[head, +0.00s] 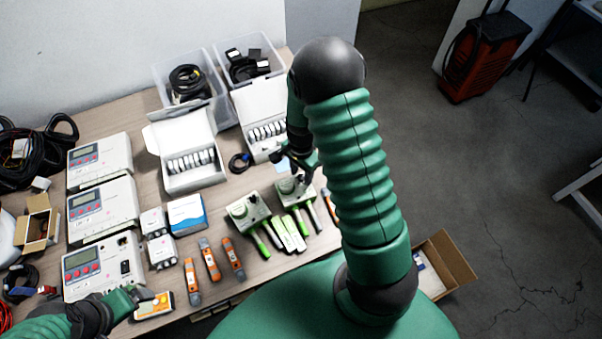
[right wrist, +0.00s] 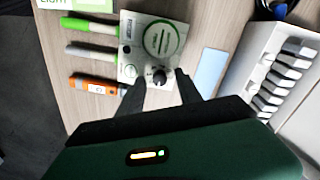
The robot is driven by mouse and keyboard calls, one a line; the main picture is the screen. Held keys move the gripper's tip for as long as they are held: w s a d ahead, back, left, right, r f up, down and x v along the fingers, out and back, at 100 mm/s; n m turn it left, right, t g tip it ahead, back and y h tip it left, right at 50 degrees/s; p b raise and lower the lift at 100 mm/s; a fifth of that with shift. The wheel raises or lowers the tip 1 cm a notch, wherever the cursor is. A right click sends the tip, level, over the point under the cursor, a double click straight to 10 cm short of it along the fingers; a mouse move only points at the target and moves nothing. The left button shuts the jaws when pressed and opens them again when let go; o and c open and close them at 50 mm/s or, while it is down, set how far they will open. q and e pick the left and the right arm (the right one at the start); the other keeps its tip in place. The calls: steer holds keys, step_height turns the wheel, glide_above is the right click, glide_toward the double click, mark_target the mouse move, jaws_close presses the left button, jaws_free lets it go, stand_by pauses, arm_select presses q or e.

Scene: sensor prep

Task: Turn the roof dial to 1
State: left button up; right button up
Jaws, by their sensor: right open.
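A pale box-shaped device (head: 291,190) stands on the table under my right gripper (head: 300,170), which partly hides it. In the right wrist view the device (right wrist: 136,38) shows a large green ring and a small black dial (right wrist: 159,78) near its lower edge. My right gripper (right wrist: 160,92) is open, with its two dark fingertips on either side of the dial. I cannot tell whether they touch it. The dial's marks are too small to read. A second similar device (head: 247,207) stands to the left. My left gripper (head: 142,294) is at the lower left, its jaws unclear.
Green and white probes (head: 288,234) lie before the devices. Orange tools (head: 209,261) and a yellow-orange meter (head: 155,306) lie nearer. White boxes of parts (head: 189,178) and clear bins (head: 160,72) stand behind. A light blue card (right wrist: 210,70) lies beside the device.

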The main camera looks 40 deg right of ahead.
steer(key=shift+f, duration=0.15)
jaws_close()
